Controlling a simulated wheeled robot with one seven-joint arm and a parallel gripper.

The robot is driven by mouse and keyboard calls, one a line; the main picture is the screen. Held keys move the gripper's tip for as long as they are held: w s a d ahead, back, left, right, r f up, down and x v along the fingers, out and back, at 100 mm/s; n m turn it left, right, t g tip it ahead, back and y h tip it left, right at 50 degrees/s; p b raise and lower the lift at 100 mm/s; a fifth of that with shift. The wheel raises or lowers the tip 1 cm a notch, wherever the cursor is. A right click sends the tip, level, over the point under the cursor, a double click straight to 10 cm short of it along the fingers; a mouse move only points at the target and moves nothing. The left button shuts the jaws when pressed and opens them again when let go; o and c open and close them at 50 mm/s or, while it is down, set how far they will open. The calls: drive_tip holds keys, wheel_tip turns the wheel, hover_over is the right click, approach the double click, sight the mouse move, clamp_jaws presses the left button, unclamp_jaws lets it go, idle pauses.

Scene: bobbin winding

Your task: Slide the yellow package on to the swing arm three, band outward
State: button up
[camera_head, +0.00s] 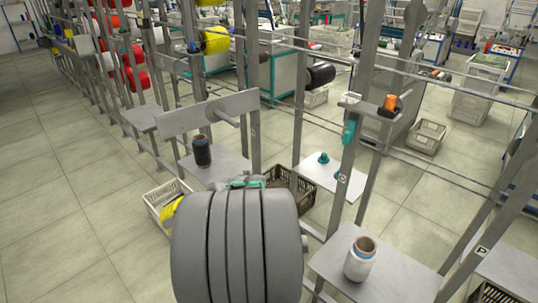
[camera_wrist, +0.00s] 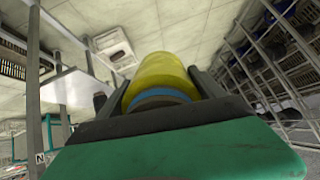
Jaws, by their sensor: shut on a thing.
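In the wrist view the yellow package (camera_wrist: 161,75) sits between the two dark fingers of my gripper (camera_wrist: 160,86), which is shut on it. Its near end shows a blue band (camera_wrist: 158,99) and a brownish core, facing the gripper palm. The far end is hidden. In the head view my large grey arm covers the lower middle and the gripper's fingers are not clear. A yellow patch (camera_head: 174,211) shows left of the arm at a pale crate; I cannot tell whether it is the held package. I see no number marking swing arm three.
A grey plate with a peg (camera_head: 226,119) stands on the frame ahead. A dark bobbin (camera_head: 202,151) and a white bobbin (camera_head: 360,258) stand on shelves. A pale crate (camera_head: 156,194) and a dark crate (camera_head: 297,190) sit low behind my arm. Posts and rails surround it.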

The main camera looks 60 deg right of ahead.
drive_tip(key=s+d+r+m+t+h+b, duration=0.1)
drive_tip(key=s+d+r+m+t+h, duration=0.45)
drive_tip(key=s+d+r, duration=1.3)
drive_tip(key=r+p+x, duration=0.1)
drive_tip(key=x, duration=0.5)
drive_tip(key=shift+d+f+n+t+h, duration=0.3)
drive_tip(key=shift+d+n+t+h, duration=0.05)
drive_tip(key=shift+n+t+h, duration=0.1)
drive_tip(key=shift+f, duration=0.15)
drive_tip(key=shift+a+f+b, duration=0.1)
drive_tip(key=shift+f+b, duration=0.1)
drive_tip(key=shift+b, duration=0.2)
drive_tip(key=shift+w, duration=0.1)
drive_tip(key=shift+b+x, duration=0.6)
drive_tip(key=shift+x, duration=2.3)
